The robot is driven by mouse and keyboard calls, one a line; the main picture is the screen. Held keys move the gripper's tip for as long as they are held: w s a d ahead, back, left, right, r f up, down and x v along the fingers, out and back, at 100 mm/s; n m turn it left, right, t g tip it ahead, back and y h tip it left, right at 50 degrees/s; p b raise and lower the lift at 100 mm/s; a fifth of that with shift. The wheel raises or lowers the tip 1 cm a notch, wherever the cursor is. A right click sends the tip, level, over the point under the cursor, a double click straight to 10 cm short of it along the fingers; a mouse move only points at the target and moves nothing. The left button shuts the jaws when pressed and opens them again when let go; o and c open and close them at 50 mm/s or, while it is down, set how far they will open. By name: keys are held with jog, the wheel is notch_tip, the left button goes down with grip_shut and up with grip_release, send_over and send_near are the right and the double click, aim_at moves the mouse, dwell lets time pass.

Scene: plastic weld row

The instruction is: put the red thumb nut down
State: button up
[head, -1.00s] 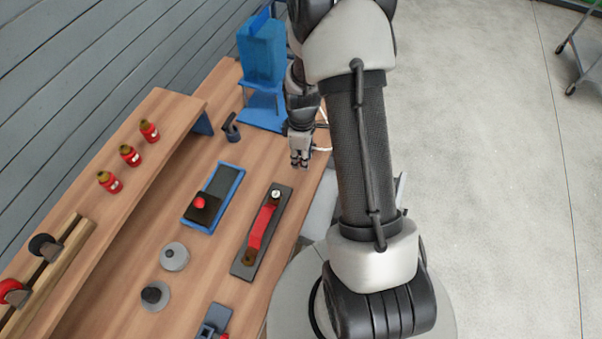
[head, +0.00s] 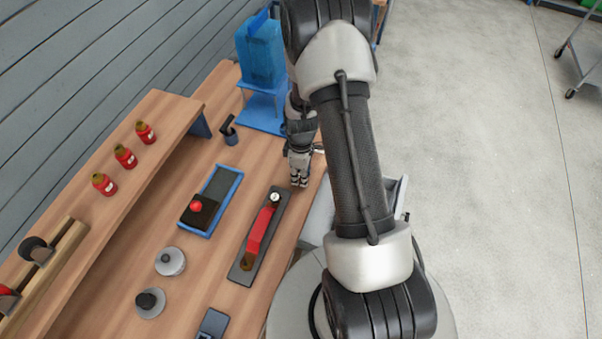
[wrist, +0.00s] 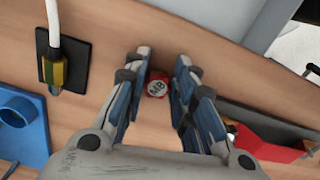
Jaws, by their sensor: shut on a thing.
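The red thumb nut (wrist: 157,86) shows in the wrist view between the fingertips of my gripper (wrist: 158,80). Its top is marked M8. The blue-padded fingers stand on both sides of it and are shut on it. I cannot tell whether the nut touches the wooden bench (wrist: 105,20) below. In the head view my gripper (head: 299,182) is over the bench near its right edge, just beyond the black base with the red bar. The nut is not visible there.
The red bar (head: 261,230) on its black base lies close to my gripper. In the wrist view a black plate (wrist: 77,55) with a white cable and a blue holder (wrist: 25,120) are at the left. A blue stand (head: 262,60) and blue-rimmed tray (head: 224,183) are on the bench.

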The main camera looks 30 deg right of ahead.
jog(key=o, duration=1)
jog(key=a+r+m+t+p, duration=0.1)
jog(key=a+r+p, duration=0.1)
jog(key=r, duration=1)
jog(key=a+r+m+p, duration=0.1)
jog(key=a+r+p, duration=0.1)
jog(key=r, duration=1)
jog(key=s+a+r+m+t, duration=0.1)
jog(key=s+a+r+m, duration=0.2)
jog(key=s+r, duration=0.5)
jog(key=s+a+r+m+t, duration=0.2)
jog(key=s+a+r+m, duration=0.2)
jog(key=s, duration=0.7)
notch_tip(320, 180, up, 5)
jog(key=shift+a+f+t, duration=0.2)
jog(key=shift+a+t, duration=0.1)
jog(key=shift+a, duration=0.85)
